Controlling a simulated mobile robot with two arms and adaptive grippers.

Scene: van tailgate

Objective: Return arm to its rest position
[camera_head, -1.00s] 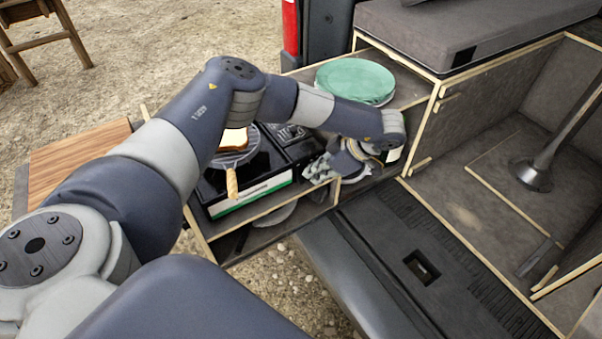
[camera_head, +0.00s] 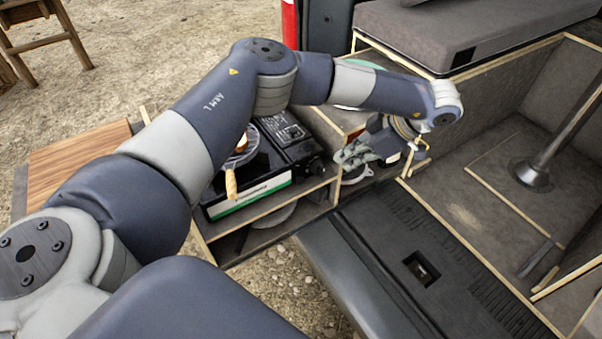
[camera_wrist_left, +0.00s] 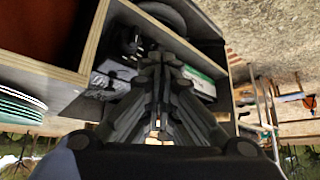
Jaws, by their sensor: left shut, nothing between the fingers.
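My left arm reaches from the lower left of the head view across the stove to the right. Its gripper (camera_head: 352,154) is beside the wooden cabinet front, right of the stove, with its fingers pointing left. It is shut and empty. In the left wrist view the closed fingers (camera_wrist_left: 160,130) point toward the cabinet's open shelf. My right gripper is in neither view.
A black camping stove (camera_head: 285,165) holds a pan with a wooden handle (camera_head: 231,184), partly behind my arm. Green plates (camera_wrist_left: 20,105) stand on the left in the wrist view. A wooden side board (camera_head: 75,160) and a grey tailgate (camera_head: 350,270) lie nearby. A metal table leg (camera_head: 565,140) stands right.

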